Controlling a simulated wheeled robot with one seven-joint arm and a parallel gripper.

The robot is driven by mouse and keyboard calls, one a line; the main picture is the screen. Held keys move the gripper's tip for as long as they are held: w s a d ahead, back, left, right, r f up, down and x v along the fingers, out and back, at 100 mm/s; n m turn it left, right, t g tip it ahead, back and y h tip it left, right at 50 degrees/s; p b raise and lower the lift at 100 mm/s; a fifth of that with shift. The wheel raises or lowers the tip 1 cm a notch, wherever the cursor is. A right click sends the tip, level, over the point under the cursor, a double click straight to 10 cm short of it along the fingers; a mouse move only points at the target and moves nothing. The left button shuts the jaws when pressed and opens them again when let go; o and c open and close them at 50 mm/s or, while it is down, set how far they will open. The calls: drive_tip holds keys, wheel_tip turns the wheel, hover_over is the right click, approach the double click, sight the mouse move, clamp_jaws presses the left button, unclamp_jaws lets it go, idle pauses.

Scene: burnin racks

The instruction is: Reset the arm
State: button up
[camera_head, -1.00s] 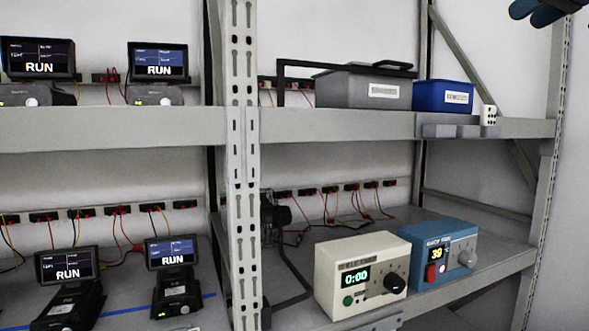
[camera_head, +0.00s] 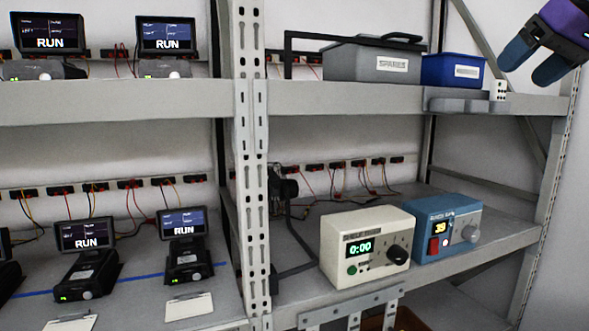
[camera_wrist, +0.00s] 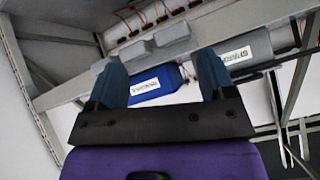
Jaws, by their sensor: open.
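My gripper (camera_head: 532,62) is at the upper right of the head view, a purple body with two dark blue fingers. It is open and empty. In the wrist view my gripper (camera_wrist: 163,80) shows its two fingers apart, with nothing between them touching. It is in front of the right end of the upper shelf, apart from the blue bin (camera_head: 453,70) with a white label. The blue bin also shows in the wrist view (camera_wrist: 160,80), beyond the fingers.
The rack's upper shelf (camera_head: 340,100) holds a grey SPARES box (camera_head: 365,65) and a white dotted block (camera_head: 499,90). Below stand a cream timer box (camera_head: 345,235) reading 0:00 and a blue box (camera_head: 447,212) reading 39. Several RUN units (camera_head: 86,235) stand left of the upright (camera_head: 251,160).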

drive_tip(key=s+a+f+g+h, duration=0.1)
drive_tip(key=s+a+f, duration=0.2)
drive_tip(key=s+f, duration=0.5)
drive_tip(key=s+a+f+m+g+h, duration=0.1)
drive_tip(key=s+a+f, duration=0.3)
drive_tip(key=s+f, duration=0.5)
wheel_tip(320, 180, down, 8)
drive_tip(key=shift+a+f+g+h, duration=0.1)
drive_tip(key=shift+a+g+h, duration=0.05)
drive_tip(key=shift+g+h, duration=0.65)
